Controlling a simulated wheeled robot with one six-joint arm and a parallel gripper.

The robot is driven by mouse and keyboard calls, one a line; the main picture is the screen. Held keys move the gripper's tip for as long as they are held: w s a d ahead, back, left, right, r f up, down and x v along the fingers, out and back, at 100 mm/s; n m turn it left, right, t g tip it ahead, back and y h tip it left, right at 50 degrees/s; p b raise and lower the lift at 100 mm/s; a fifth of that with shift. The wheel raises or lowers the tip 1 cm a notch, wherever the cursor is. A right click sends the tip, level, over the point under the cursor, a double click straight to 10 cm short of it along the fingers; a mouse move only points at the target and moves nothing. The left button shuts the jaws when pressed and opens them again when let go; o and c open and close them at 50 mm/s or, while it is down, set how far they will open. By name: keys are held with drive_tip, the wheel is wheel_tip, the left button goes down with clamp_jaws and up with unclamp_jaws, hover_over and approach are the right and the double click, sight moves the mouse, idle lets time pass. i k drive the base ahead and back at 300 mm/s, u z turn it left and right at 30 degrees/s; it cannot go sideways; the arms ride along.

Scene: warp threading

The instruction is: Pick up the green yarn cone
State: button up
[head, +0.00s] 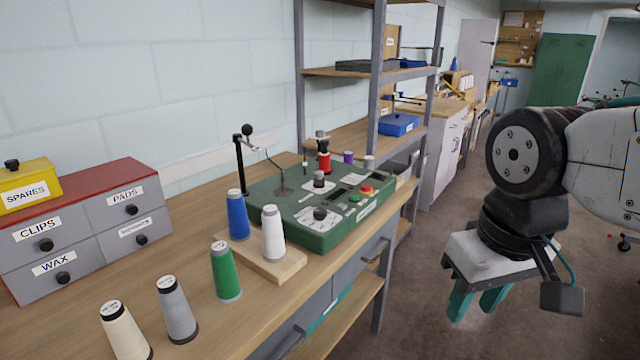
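The green yarn cone (225,272) stands upright on the wooden workbench, in front of a small wooden board (284,264) that bears a white cone (273,232) and, near its back left end, a blue cone (238,214). My gripper (478,302) hangs at the right of the head view, over the floor beyond the bench edge, far to the right of the green cone. Its two teal fingers point down, with a gap between them and nothing seen in it.
A grey cone (177,310) and a cream cone (125,331) stand left of the green one. A green machine (330,222) with a thin upright post (241,166) sits behind the board. Labelled drawers (84,228) stand at the left. Floor right of the bench is clear.

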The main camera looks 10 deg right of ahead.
sight(228, 289)
drive_tip(key=u, duration=0.05)
drive_tip(key=k, duration=1)
drive_tip(key=z, duration=0.2)
drive_tip(key=i, duration=0.85)
drive_tip(key=u, duration=1.1)
drive_tip(key=i, duration=0.75)
drive_tip(key=u, duration=0.8)
